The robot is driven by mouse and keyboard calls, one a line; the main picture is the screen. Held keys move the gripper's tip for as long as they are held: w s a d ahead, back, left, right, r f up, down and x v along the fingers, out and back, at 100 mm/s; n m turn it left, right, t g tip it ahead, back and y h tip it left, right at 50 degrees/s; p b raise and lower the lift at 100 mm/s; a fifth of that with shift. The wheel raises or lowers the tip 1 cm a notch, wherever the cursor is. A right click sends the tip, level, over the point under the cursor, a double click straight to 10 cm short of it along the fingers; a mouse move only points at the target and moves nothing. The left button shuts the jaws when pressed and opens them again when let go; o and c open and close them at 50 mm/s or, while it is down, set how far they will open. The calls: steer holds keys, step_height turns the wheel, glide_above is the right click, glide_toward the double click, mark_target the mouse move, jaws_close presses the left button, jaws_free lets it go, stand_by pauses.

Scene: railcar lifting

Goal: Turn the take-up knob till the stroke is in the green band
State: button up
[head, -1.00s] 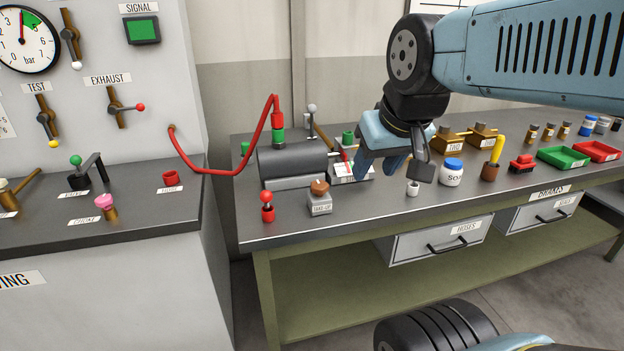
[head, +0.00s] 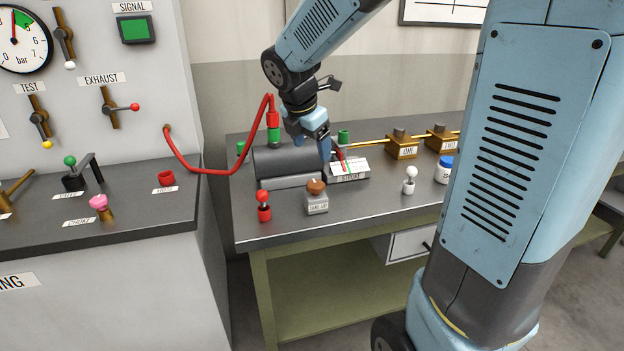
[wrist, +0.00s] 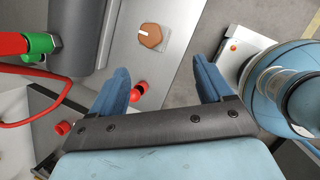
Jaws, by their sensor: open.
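The take-up knob (head: 316,187) is a brown knob on a small grey block labelled TAKE-UP, near the front of the bench. My gripper (head: 313,146) is above and behind it, over the dark cylinder (head: 288,161), apart from the knob. In the wrist view the knob (wrist: 151,35) shows as a brown hexagon with a pale mark, ahead of the gap between my open, empty fingers (wrist: 163,72). The stroke gauge (head: 349,168) stands right of the cylinder. Its red pointer (head: 341,155) shows, but its place against the green band is too small to read.
A red hose (head: 216,172) runs from the panel to a green-and-red fitting (head: 273,127) on the cylinder. A red-topped peg (head: 264,206) stands left of the knob, and a white-topped peg (head: 409,180) to the right. Bench space between the knob and white-topped peg is clear.

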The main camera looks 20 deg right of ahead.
mark_target(315, 183)
steer(key=w+d+f+n, duration=0.1)
steer(key=w+f, duration=0.1)
steer(key=f, duration=0.3)
steer(key=w+d+f+n, duration=0.1)
steer(key=w+f, duration=0.1)
steer(key=f, duration=0.2)
steer(key=w+d+f+n, duration=0.1)
steer(key=w+f, duration=0.1)
steer(key=f, duration=0.3)
steer(key=shift+w+f, duration=0.2)
steer(key=shift+f, duration=0.1)
steer(key=shift+c, duration=0.4)
